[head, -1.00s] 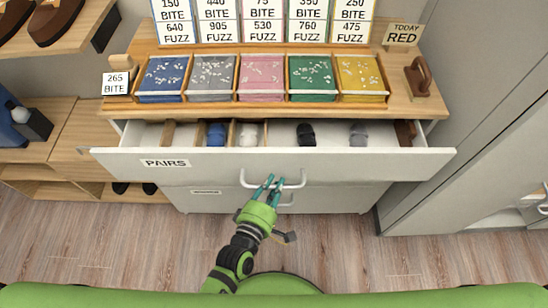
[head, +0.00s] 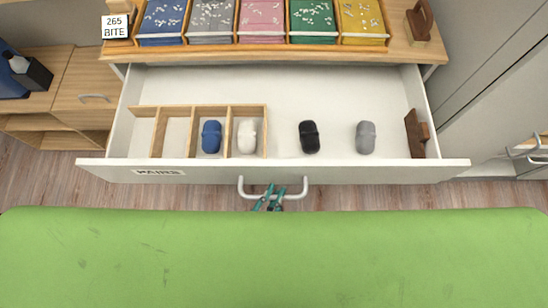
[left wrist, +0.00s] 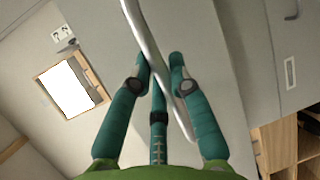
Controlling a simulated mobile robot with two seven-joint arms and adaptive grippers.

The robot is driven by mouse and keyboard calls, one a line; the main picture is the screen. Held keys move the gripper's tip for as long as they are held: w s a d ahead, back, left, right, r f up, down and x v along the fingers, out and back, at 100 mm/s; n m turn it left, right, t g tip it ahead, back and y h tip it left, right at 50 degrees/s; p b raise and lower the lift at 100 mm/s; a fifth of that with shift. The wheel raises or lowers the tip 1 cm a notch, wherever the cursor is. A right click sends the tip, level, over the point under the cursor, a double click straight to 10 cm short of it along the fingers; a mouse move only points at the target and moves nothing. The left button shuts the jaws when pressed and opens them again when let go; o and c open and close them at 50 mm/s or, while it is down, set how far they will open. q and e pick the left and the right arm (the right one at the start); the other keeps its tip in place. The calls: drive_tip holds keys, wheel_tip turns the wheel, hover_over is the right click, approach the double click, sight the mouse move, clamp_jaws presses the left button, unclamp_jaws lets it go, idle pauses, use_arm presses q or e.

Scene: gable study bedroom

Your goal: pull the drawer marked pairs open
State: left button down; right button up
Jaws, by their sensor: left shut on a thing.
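The drawer marked pairs (head: 380,172) is pulled far out of the dresser, its inside in full view. Its label (head: 160,172) is seen at a steep angle. A pale bar handle (head: 296,195) is on its front. My left gripper (head: 270,196) is at the handle, its teal fingers shut on the bar. In the left wrist view the bar (left wrist: 143,35) runs slanting between the fingers (left wrist: 162,75). The green edge of my body hides the rest of the left arm. My right gripper is not in view.
Inside the drawer are a wooden divider (head: 190,130), blue (head: 211,136), white (head: 247,136), black (head: 309,137) and grey (head: 366,137) bundles, and a brown wooden piece (head: 415,135). Coloured trays (head: 262,40) stand on top. A grey cabinet (head: 495,60) stands right. Little floor shows between drawer and my body.

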use_arm(q)
drive_tip(key=shift+s, duration=0.1)
drive_tip(key=c, duration=1.1)
unclamp_jaws()
drive_tip(key=v, duration=1.2)
